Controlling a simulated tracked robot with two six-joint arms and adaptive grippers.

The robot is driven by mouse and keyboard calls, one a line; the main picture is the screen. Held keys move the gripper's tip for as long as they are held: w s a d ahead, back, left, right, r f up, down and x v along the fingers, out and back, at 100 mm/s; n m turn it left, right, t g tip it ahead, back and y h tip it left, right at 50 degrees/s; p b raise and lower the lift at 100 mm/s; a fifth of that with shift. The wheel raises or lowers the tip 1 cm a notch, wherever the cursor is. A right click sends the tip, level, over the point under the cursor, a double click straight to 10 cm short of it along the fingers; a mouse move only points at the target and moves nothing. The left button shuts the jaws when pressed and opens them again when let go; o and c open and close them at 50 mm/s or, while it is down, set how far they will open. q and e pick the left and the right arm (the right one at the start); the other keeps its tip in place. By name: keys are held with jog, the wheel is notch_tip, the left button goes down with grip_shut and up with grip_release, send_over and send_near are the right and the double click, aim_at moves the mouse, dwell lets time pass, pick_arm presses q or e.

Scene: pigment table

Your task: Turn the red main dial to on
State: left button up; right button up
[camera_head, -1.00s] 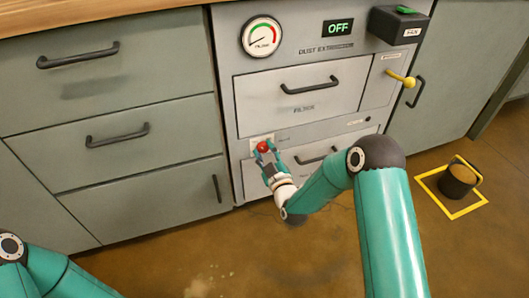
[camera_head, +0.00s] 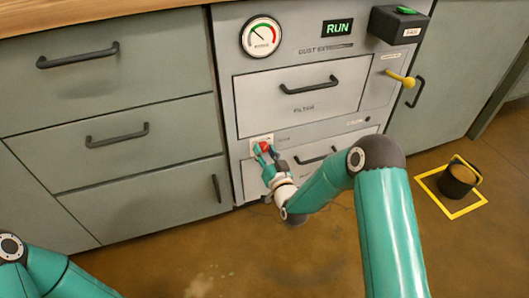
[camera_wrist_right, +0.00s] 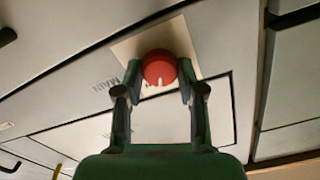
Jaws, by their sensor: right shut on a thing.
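The red main dial (camera_head: 264,146) sits on a pale plate at the lower left of the grey dust extractor's front. My right gripper (camera_head: 266,153) is at the dial, shut on it. In the right wrist view the red dial (camera_wrist_right: 159,68) shows between the two fingertips (camera_wrist_right: 160,76), with a white mark on its near edge. The word MAIN is on the panel beside it. The display (camera_head: 338,28) on the extractor reads RUN in green. My left gripper is out of view; only part of my left arm shows at the lower left.
A round gauge (camera_head: 262,37) is at the extractor's top left. A yellow lever (camera_head: 400,77) sticks out at the right, below a black box with a green button (camera_head: 404,10). A dark bucket (camera_head: 457,180) stands in a yellow floor square. Drawers with black handles are at the left.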

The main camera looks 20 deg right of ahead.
jog(key=m, duration=0.4)
jog(key=shift+s+f+m, duration=0.1)
jog(key=shift+f+m, duration=0.15)
jog(key=shift+m, duration=0.15)
jog(key=shift+d, duration=0.1)
jog(key=o, duration=1.1)
jog(key=shift+o, duration=0.2)
jog(key=shift+r, duration=0.1)
jog(key=s, duration=1.2)
jog(key=shift+d, duration=0.2)
